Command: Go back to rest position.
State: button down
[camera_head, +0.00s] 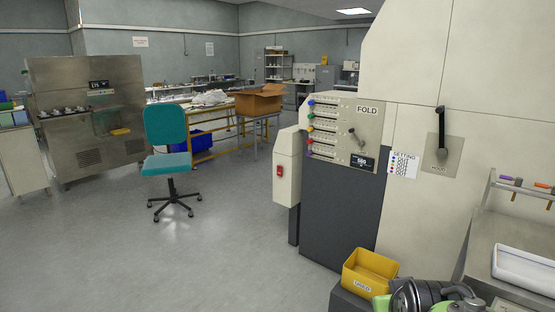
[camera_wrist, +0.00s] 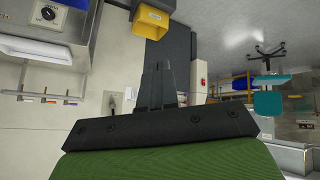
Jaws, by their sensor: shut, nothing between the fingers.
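My gripper (camera_wrist: 158,82) shows in the wrist view, its two dark fingers together with nothing between them. It points toward the beige machine (camera_head: 420,75) and its dark grey lower panel and touches nothing that I can see. The wrist view is turned over, so the floor is at the top right. In the head view part of my green and grey arm shows at the bottom right edge, beside the yellow bin. I cannot make out the fingers there.
A yellow bin (camera_head: 368,272) stands close to my arm at the bottom right; it also shows in the wrist view (camera_wrist: 150,22). A white tray (camera_head: 525,268) lies on a metal bench at the right. A teal chair (camera_head: 167,140) stands on open floor at left.

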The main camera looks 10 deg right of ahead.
jog(key=s+a+f+n+g+y, duration=0.1)
jog(key=s+a+f+y, duration=0.1)
jog(key=s+a, duration=0.4)
jog(key=s+a+f+g+y, duration=0.1)
jog(key=s+a, duration=0.2)
jog(key=s, duration=0.5)
notch_tip(320, 180, up, 14)
jog(key=p, duration=1.4)
jog(key=shift+r, duration=0.15)
jog(key=c, duration=1.7)
grip_release()
jog(key=shift+w+r+p, duration=0.1)
jog(key=shift+r+p, duration=0.05)
jog(key=shift+p, duration=0.2)
jog(key=o, duration=0.6)
jog(key=shift+f, duration=0.25)
jog(key=shift+c, duration=0.2)
